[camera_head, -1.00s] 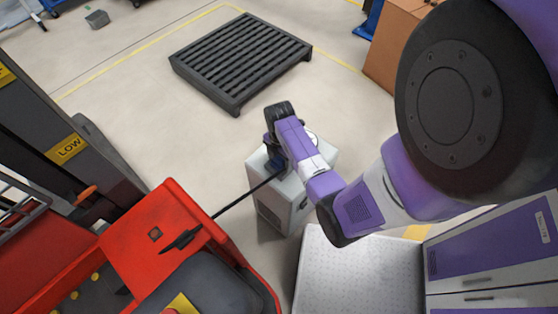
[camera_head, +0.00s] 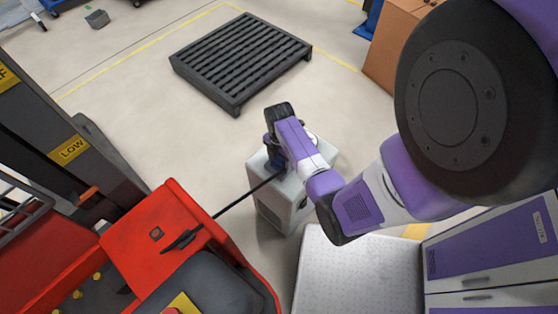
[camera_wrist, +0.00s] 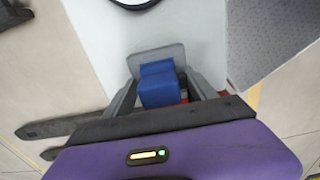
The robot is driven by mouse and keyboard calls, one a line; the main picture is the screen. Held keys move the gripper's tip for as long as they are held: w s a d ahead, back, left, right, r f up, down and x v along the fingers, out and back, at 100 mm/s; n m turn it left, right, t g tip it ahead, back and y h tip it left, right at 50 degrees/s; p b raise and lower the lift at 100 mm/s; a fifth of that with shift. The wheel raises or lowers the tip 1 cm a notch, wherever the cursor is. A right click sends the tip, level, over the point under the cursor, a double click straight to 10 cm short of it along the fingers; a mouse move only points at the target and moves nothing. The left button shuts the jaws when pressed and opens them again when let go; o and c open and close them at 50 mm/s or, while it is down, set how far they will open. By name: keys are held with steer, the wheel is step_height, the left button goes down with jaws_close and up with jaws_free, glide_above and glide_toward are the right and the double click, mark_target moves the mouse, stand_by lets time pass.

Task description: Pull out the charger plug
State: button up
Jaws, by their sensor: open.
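The blue charger plug (camera_wrist: 158,86) shows in the wrist view, in front of a grey plate on the light-coloured charger box (camera_head: 268,205). My gripper (camera_wrist: 162,92) is open, with its grey fingers on either side of the plug. Whether the fingers touch the plug cannot be told. In the head view, my gripper (camera_head: 273,150) is over the top of the box, and only a bit of blue shows there, partly hidden by my arm. A black cable (camera_head: 246,194) runs from the box side to the red vehicle.
The red forklift-like vehicle (camera_head: 160,225) stands at the lower left, with a dark mast beside it. A black slatted pallet (camera_head: 240,60) lies behind the box. A cardboard box (camera_head: 395,40) stands at the upper right. The floor between pallet and charger box is clear.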

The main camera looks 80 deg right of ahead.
jaws_close()
steer(key=shift+r, duration=0.1)
steer(key=shift+r+p, duration=2.95)
steer(key=shift+p, duration=0.3)
